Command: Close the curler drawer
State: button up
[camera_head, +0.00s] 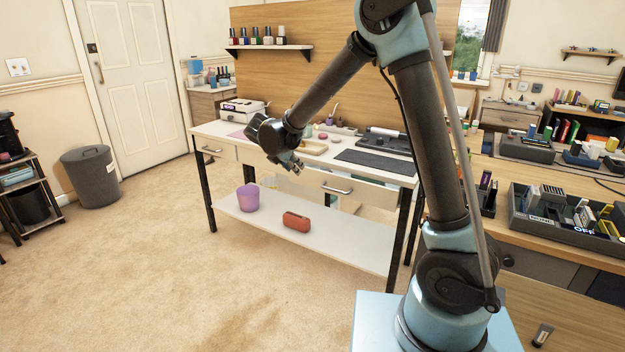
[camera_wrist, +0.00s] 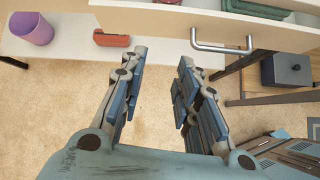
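The white desk (camera_head: 375,174) has a wide drawer (camera_head: 345,196) at its right with a silver bar handle (camera_head: 337,189). The drawer appears pulled out. In the wrist view, its handle (camera_wrist: 222,48) is at the upper right, and green and pink items (camera_wrist: 258,10) show inside behind the front. Whether these are curlers I cannot tell. My gripper (camera_head: 291,164) is in front of the desk, near the drawer's left end. In the wrist view, my gripper (camera_wrist: 163,58) has its fingers spread with nothing between them, apart from the handle, which lies ahead to the right.
A purple bin (camera_head: 248,198) and a red case (camera_head: 296,222) sit on the desk's lower shelf (camera_head: 345,240). A second drawer handle (camera_head: 211,150) is at the left. Carpet in front of the desk is clear. A side desk (camera_head: 535,187) with trays stands at the right.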

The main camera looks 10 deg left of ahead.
jog(key=w+d+r+m+g, duration=0.2)
jog(key=d+r+m+g, duration=0.1)
jog(key=d+m, duration=0.4)
jog(key=m+g+y, duration=0.2)
jog(key=m+g, duration=0.1)
jog(key=m, duration=0.6)
send_near(332, 189)
jog(key=f, duration=0.2)
jog(key=w+f, duration=0.1)
jog(key=f, duration=0.2)
jog(key=d+f, duration=0.1)
jog(key=f, duration=0.1)
jog(key=shift+w+d+f, duration=0.1)
jog(key=shift+w+f, duration=0.15)
jog(key=shift+w, duration=0.05)
grip_shut()
